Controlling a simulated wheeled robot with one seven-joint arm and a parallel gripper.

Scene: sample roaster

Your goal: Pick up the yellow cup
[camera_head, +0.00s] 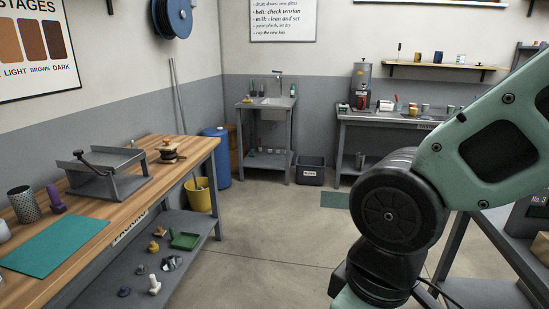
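I cannot pick out the yellow cup for certain. Several small cups and jars stand on the grey back bench (395,120) at the right, too small to tell apart well. My green and black arm fills the right foreground and hides part of the back bench's right side. My gripper is not in view.
A wooden bench (120,205) runs along the left, with a metal tray device (107,172) and a green mat (55,246). A yellow bucket (198,195) and a blue barrel (216,157) stand near its far end. The middle floor (270,222) is clear.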

